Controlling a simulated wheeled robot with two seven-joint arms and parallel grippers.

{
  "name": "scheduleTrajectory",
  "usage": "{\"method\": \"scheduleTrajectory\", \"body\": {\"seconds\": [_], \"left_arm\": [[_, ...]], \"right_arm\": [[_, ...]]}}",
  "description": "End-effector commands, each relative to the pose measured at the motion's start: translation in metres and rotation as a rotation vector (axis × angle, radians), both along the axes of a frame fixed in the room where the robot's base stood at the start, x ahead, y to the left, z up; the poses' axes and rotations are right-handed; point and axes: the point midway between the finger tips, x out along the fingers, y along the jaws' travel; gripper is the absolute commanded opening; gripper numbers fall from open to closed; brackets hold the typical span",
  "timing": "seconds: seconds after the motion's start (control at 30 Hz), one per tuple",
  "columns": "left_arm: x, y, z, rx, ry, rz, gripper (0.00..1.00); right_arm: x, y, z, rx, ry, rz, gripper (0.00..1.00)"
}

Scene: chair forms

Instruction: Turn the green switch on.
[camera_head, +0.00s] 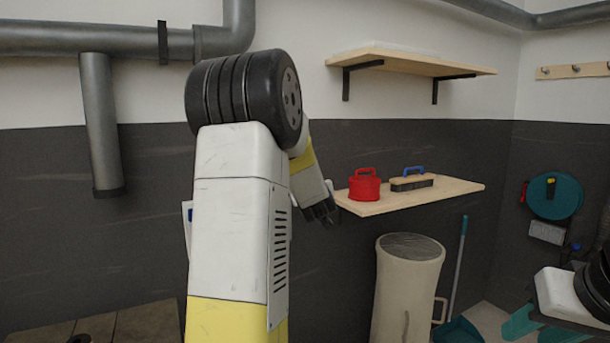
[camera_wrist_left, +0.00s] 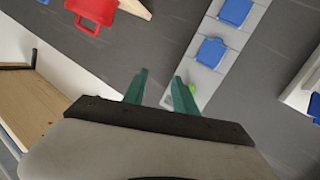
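In the left wrist view, a light grey panel strip (camera_wrist_left: 205,80) on the dark wall carries blue switches, one of them in the middle (camera_wrist_left: 211,52). A small bright green piece, seemingly the green switch (camera_wrist_left: 192,88), shows at the panel's lower end, partly hidden by the right-hand finger. My left gripper (camera_wrist_left: 160,76) has its teal fingers apart with nothing between them; I cannot tell whether a finger touches the switch. In the head view, my left gripper (camera_head: 320,212) is near the wall, left of the lower shelf, and my arm hides the panel. My right gripper (camera_head: 535,325) is open at lower right.
The lower shelf (camera_head: 440,192) holds a red case (camera_head: 365,186) and a brush with a blue handle (camera_head: 411,181), close to my left gripper. An upper shelf (camera_head: 430,64) is above. A beige bin (camera_head: 407,285) stands below. A grey pipe (camera_head: 100,125) runs down the wall at left.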

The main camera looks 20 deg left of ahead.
Motion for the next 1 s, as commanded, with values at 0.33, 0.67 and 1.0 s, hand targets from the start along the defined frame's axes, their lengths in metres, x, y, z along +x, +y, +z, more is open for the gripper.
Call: {"method": "scheduleTrajectory", "body": {"seconds": [0.33, 0.67, 1.0], "left_arm": [[0.024, 0.080, -0.013, 0.422, -0.247, 0.401, 0.34], [0.032, 0.100, -0.002, 0.503, -0.294, 0.460, 0.34], [0.062, 0.134, 0.016, 0.502, -0.292, 0.458, 0.34]], "right_arm": [[0.000, 0.000, 0.000, 0.000, 0.000, 0.000, 0.36], [0.000, 0.000, 0.000, 0.000, 0.000, 0.000, 0.36], [0.000, 0.000, 0.000, 0.000, 0.000, 0.000, 0.36]]}}
